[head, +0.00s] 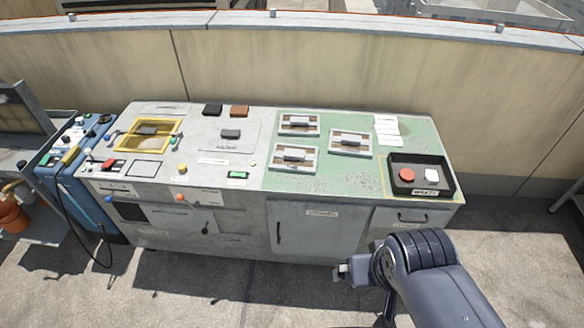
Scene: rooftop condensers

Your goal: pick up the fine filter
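No label that I can read says which piece is the fine filter. A black block (212,110) and a brown block (239,111) stand side by side at the back of the workbench (215,175). A grey block (231,134) lies in front of them on a marked pad. Three white-framed holders with grey-brown pieces, a back one (299,124), a right one (350,143) and a front one (294,158), lie on the green part of the top. My gripper (344,272) is in front of the bench, below its top and apart from everything on it; its fingers are too small to judge.
A black tray (449,178) holding a red disc (407,174) and a white piece (432,176) is at the bench's right end. A yellow frame (124,143) is at the left. A blue cabinet (85,190) adjoins the bench. A wall (330,68) stands behind. Floor in front is clear.

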